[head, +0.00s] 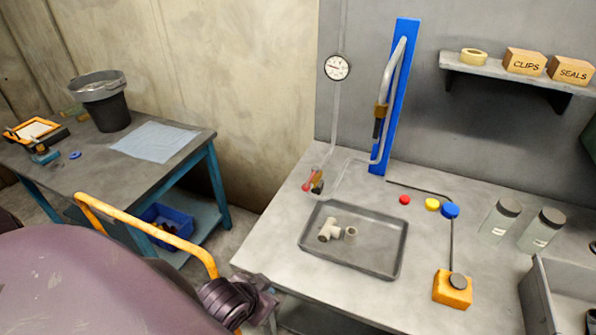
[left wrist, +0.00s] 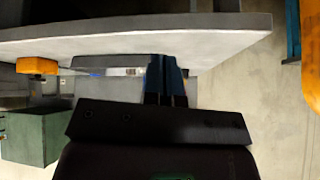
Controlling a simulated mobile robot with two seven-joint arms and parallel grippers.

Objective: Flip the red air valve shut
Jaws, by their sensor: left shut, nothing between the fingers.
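The red air valve (head: 308,182) is a small red lever on a fitting in the thin grey pipe, at the left back of the grey bench in the head view. The lever looks tilted; its exact setting is too small to tell. My left gripper (head: 266,287) is dark and sits low, by the bench's front left edge, well in front of the valve and apart from it. In the left wrist view its fingers (left wrist: 166,68) are shut and empty, close to the bench's edge. The valve cannot be made out there. My right gripper is not in view.
A grey tray (head: 390,262) with pale pipe fittings lies on the bench (head: 275,240). An orange bar (head: 140,226) and a large purple rounded body (head: 90,285) fill the lower left. A gauge (head: 337,67) and blue upright panel (head: 405,60) stand behind. An orange box (head: 452,290) is at right.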

